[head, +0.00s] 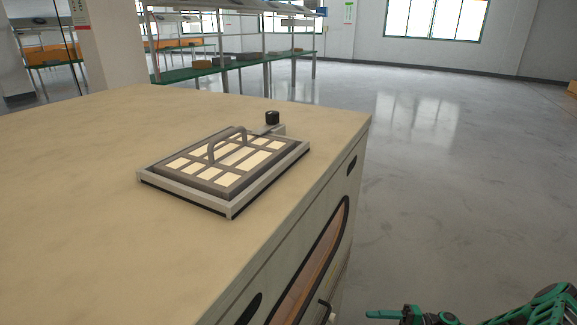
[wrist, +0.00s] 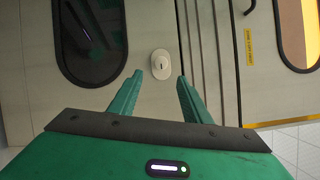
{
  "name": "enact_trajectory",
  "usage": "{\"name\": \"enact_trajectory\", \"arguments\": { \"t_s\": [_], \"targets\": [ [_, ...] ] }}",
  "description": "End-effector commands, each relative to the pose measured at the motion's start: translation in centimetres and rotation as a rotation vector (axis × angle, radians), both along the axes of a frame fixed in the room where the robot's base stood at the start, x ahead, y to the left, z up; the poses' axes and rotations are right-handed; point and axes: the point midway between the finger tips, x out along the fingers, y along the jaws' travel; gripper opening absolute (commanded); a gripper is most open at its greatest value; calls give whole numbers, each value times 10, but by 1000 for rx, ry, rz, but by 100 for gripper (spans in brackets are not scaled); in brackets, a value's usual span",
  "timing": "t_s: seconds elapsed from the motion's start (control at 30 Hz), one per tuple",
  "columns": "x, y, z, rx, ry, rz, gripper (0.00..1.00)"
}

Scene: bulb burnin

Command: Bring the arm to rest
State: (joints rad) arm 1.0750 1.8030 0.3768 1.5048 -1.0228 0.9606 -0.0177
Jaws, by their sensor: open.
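My gripper (wrist: 159,76) is open and empty in the wrist view. Its two green fingers point at the light front of a cabinet (wrist: 150,25), one on each side of a small pale oval fitting (wrist: 161,64) with a dark slot. I cannot tell how far the fingertips are from it. In the head view, a green part of my arm's end (head: 386,314) shows at the bottom right, beside the cabinet's front; most of the arm is out of frame.
The cabinet's beige top (head: 80,200) bears a framed panel (head: 225,165) with a grey arched handle and a black knob (head: 272,117) behind it. A dark-framed window (wrist: 90,35) is in the front. Grey floor (head: 460,170) to the right is clear. Green shelves (head: 235,65) stand behind.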

Motion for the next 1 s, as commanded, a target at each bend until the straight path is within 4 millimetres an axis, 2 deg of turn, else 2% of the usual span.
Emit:
{"name": "enact_trajectory", "arguments": {
  "t_s": [0.57, 1.0],
  "targets": [
    [-11, -47, 79, -414, 163, 271, 44],
    [-25, -81, 163, -747, 268, 365, 44]
  ]
}}
